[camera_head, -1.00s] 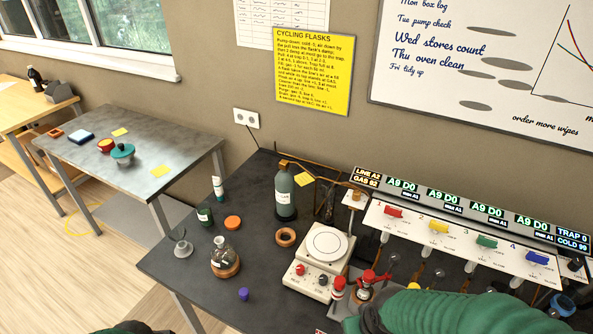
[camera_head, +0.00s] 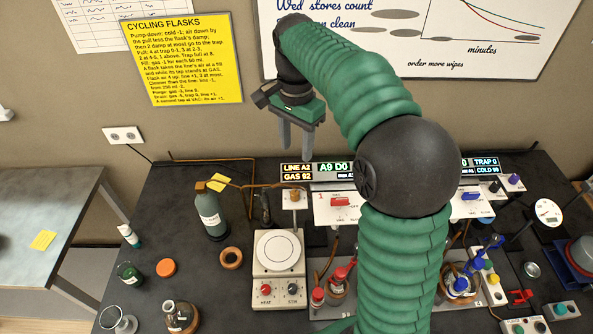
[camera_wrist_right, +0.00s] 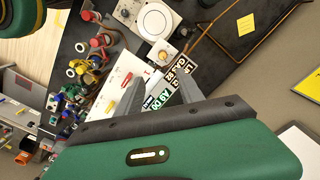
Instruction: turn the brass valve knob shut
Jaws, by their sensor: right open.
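The brass valve knob (camera_head: 295,195) sits on a small white plate at the left end of the valve panel, behind the hotplate. It also shows in the right wrist view (camera_wrist_right: 163,55), beyond the fingertips. A brass-coloured line runs from it toward the grey-green gas cylinder (camera_head: 210,212). My right gripper (camera_head: 297,146) hangs above and behind the knob, fingers pointing down, apart from it. Its fingers (camera_wrist_right: 160,84) are spread in the wrist view with nothing gripped between them. My left gripper is not in view.
The lit displays (camera_head: 298,172) stand just behind the knob, and the white panel with a red lever (camera_head: 340,202) is to its right. The hotplate (camera_head: 279,252) is in front. Flasks with coloured caps (camera_head: 338,287) stand nearby. My right arm hides the panel's middle.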

